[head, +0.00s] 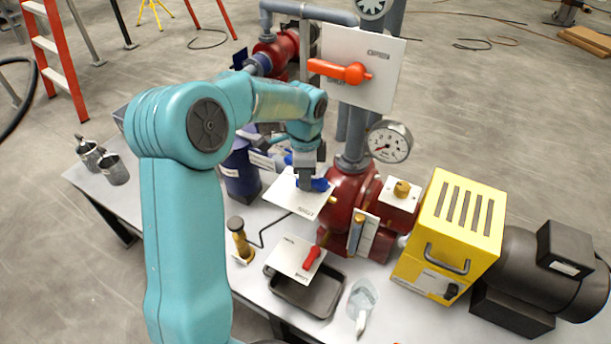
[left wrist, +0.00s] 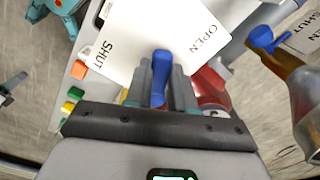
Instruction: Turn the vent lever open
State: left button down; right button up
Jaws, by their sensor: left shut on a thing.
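A blue lever (head: 321,185) sits at a white label plate (head: 293,199) beside the dark red pump body (head: 350,205). My left gripper (head: 306,180) comes down over the lever. In the left wrist view, the gripper's fingers (left wrist: 161,85) are shut on the blue lever (left wrist: 159,70), one on each side. The plate (left wrist: 150,35) there reads SHUT at left and OPEN at right. The lever shows between the two words. Its base is hidden by the gripper. I cannot read in the head view which plate names the vent. My right gripper is not in view.
An orange lever (head: 340,71) is on a tall white panel (head: 385,85). A red lever (head: 312,257) is on a plate over a black tray (head: 305,292). A gauge (head: 389,141) and yellow box (head: 450,235) stand right. Another blue lever (left wrist: 263,39) shows in the wrist view.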

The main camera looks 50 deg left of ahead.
pick_arm(q)
jog(key=shift+w+a+m+p, duration=0.15)
jog(key=shift+w+m+p, duration=0.15)
jog(key=shift+m, duration=0.6)
jog(key=shift+w+a+m+p, duration=0.1)
jog(key=shift+w+m+p, duration=0.15)
jog(key=shift+m, duration=0.65)
jog(key=shift+w+a+m+p, duration=0.15)
jog(key=shift+w+m+p, duration=0.15)
jog(key=shift+m, duration=0.6)
jog(key=shift+f, duration=0.1)
jog(key=c, duration=1)
grip_release()
jog(key=shift+w, duration=0.1)
jog(key=shift+o, duration=0.2)
notch_tip(320, 180, up, 16)
jog(key=shift+r, duration=0.25)
